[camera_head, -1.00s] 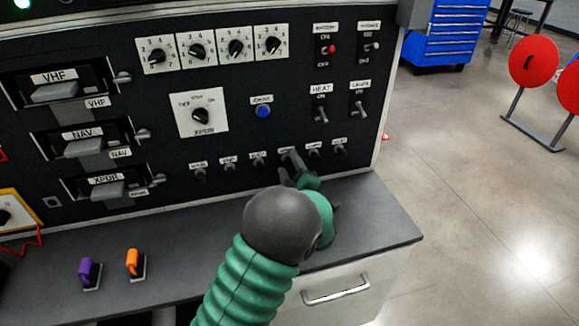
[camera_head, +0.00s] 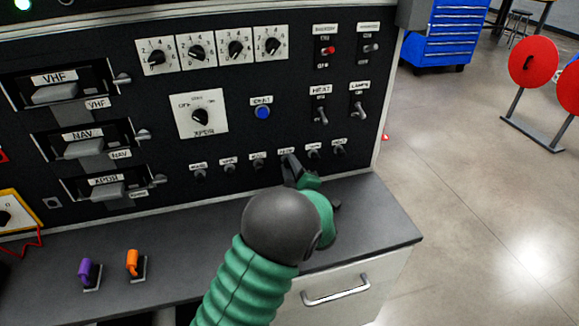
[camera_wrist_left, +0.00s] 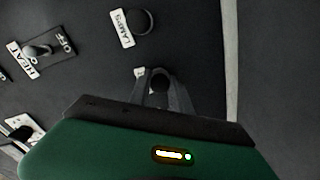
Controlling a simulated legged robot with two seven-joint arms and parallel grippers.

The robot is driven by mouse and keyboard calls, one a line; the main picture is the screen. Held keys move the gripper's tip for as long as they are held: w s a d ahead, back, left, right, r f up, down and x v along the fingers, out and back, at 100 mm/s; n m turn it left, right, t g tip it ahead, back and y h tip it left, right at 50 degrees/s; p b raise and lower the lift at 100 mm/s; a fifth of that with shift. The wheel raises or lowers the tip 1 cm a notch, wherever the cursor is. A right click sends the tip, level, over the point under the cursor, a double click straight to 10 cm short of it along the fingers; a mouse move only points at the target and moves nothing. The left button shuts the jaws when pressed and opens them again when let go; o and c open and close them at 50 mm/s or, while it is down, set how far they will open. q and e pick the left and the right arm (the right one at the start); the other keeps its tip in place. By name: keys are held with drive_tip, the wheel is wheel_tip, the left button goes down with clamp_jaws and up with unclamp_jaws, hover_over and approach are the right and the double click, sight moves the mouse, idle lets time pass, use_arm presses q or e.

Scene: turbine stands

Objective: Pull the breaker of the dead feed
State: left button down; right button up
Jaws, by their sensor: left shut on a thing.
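A row of small dark breaker knobs with white labels runs along the lower panel; one (camera_head: 258,163) is left of my gripper and another (camera_head: 340,149) is at the right end. My left gripper (camera_head: 289,164) is at the fourth knob from the left, just below its label. In the left wrist view its fingers (camera_wrist_left: 160,90) are shut on a dark round breaker knob (camera_wrist_left: 160,82). The fingers hide most of this knob in the head view. The small labels are too blurred to read there. My right gripper is not in view.
Toggle switches marked HEAT (camera_head: 320,111) and LAMPS (camera_head: 359,104) sit above the row. A blue button (camera_head: 263,112) and a rotary selector (camera_head: 200,114) are to the left. The grey counter (camera_head: 190,225) below carries purple (camera_head: 88,271) and orange (camera_head: 134,263) handled pieces.

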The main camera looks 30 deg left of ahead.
use_arm(q)
drive_tip(key=shift+d+r, duration=0.15)
drive_tip(key=shift+s+d, duration=0.3)
drive_tip(key=shift+d, duration=0.05)
drive_tip(key=c, duration=1.1)
unclamp_jaws()
drive_tip(key=shift+o, duration=0.8)
drive_tip(key=shift+s, duration=0.1)
